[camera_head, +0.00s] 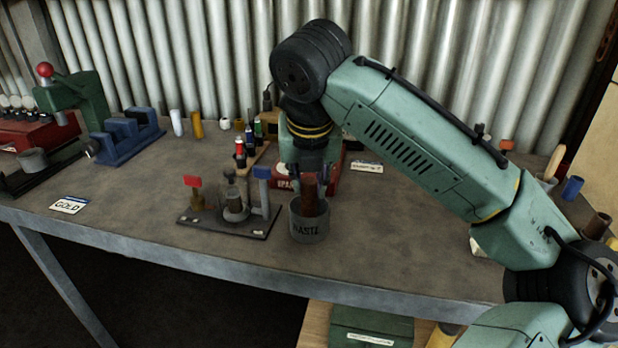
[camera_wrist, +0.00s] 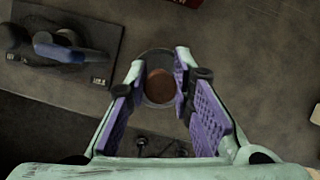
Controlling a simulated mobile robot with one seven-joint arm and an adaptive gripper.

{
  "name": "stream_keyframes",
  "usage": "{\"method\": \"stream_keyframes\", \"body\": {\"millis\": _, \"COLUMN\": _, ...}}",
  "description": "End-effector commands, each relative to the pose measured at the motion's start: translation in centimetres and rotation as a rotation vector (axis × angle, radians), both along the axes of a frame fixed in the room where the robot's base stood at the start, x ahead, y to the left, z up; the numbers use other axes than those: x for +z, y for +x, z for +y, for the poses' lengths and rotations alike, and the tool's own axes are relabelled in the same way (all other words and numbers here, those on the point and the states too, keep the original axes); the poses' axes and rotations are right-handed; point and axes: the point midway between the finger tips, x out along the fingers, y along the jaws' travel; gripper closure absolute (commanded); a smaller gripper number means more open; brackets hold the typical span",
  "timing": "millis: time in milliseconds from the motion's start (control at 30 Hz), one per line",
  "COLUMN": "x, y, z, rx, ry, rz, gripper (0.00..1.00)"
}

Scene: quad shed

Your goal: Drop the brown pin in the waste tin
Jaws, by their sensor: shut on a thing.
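The waste tin (camera_head: 308,228) is a grey open can lettered WASTE near the table's front edge; its rim also shows in the wrist view (camera_wrist: 157,55). The brown pin (camera_head: 309,198) is upright between my fingers, directly above the tin's mouth, with its lower end hidden by the tin wall. In the wrist view the pin's round brown end (camera_wrist: 159,86) shows inside the rim outline. My gripper (camera_head: 310,182) points down and is shut on the pin, its purple pads on either side. Whether the pin touches the tin's bottom cannot be seen.
A dark stand (camera_head: 228,221) with red and blue posts is close left of the tin. A red box (camera_head: 330,183) and a rack of small bottles (camera_head: 251,152) are behind.

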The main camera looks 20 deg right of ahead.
Motion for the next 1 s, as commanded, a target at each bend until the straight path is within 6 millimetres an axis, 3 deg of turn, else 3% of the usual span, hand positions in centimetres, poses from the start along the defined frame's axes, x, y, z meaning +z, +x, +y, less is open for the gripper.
{"method": "stream_keyframes", "body": {"millis": 400, "x": -0.92, "y": 0.03, "z": 0.05, "rx": 0.0, "ry": 0.0, "rz": -0.002, "gripper": 1.0}}
{"method": "stream_keyframes", "body": {"millis": 433, "x": -0.98, "y": 0.01, "z": 0.05, "rx": 0.001, "ry": 0.0, "rz": -0.001, "gripper": 0.77}}
{"method": "stream_keyframes", "body": {"millis": 700, "x": -0.97, "y": 0.01, "z": 0.03, "rx": 0.0, "ry": 0.0, "rz": -0.001, "gripper": 0.59}}
{"method": "stream_keyframes", "body": {"millis": 1000, "x": -0.91, "y": 0.01, "z": 0.02, "rx": 0.0, "ry": 0.0, "rz": 0.0, "gripper": 0.58}}
